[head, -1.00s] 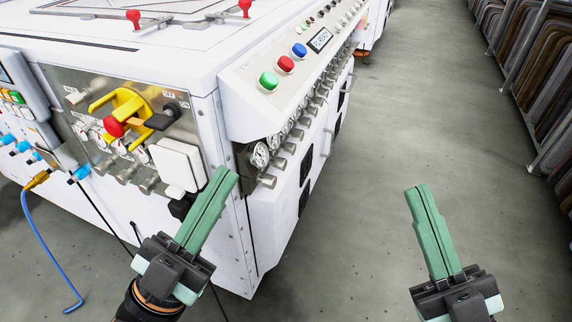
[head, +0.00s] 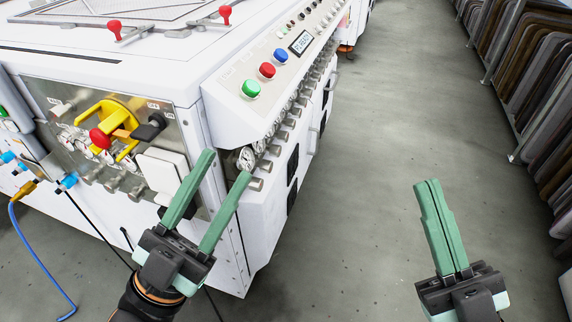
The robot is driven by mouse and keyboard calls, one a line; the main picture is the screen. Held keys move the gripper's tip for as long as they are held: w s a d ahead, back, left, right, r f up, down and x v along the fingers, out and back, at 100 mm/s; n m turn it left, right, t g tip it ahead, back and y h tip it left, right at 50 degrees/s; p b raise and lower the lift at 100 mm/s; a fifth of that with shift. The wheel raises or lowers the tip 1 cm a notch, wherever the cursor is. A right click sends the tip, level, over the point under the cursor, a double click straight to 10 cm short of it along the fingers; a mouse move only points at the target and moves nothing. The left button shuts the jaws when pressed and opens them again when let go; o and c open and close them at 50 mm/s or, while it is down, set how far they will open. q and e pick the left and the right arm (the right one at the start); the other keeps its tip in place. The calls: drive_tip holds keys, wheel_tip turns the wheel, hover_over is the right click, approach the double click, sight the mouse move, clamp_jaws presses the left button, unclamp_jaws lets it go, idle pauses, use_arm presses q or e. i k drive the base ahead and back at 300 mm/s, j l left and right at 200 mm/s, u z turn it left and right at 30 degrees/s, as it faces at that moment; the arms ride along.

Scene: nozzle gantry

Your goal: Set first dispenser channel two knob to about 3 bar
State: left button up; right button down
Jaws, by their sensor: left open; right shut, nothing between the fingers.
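A white machine (head: 222,278) fills the left of the head view. A row of round gauges (head: 246,158) with metal knobs (head: 256,184) below them runs back along its right side, under the sloping control panel (head: 240,118). I cannot tell which knob is channel two, and the gauge readings are too small to read. My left gripper (head: 226,164) is open and empty, in front of the machine's near corner, with its right finger close to the nearest gauge and knob in the picture. My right gripper (head: 430,184) is shut and empty over the floor at right.
The front panel (head: 60,95) carries a yellow and red switch (head: 112,130), more gauges and a white box (head: 165,170). A blue hose (head: 38,265) hangs at left. Green, red and blue buttons top the sloping panel. A rack (head: 520,80) stands right; the aisle floor is clear.

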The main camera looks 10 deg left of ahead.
sight(266, 166)
drive_tip(key=i+l+z, duration=0.15)
drive_tip(key=l+z, duration=0.15)
drive_tip(key=l, duration=0.25)
drive_tip(key=i+l+z, duration=0.15)
drive_tip(key=i+l, duration=0.2)
drive_tip(key=i+l+z, duration=0.15)
drive_tip(key=i+l, duration=0.15)
drive_tip(key=i, duration=0.2)
drive_tip(key=i+l+u, duration=0.1)
drive_tip(key=i+u, duration=0.4)
drive_tip(key=i+l+u, duration=0.25)
drive_tip(key=i+u, duration=0.25)
drive_tip(key=i+l+u, duration=0.1)
drive_tip(key=u, duration=0.3)
drive_tip(key=l+u, duration=0.15)
drive_tip(key=u, duration=0.25)
drive_tip(key=i+l+u, duration=0.15)
drive_tip(key=u, duration=0.25)
drive_tip(key=i+l+u, duration=0.1)
drive_tip(key=l+u, duration=0.55)
drive_tip(key=u, duration=0.15)
drive_tip(key=l+u, duration=0.4)
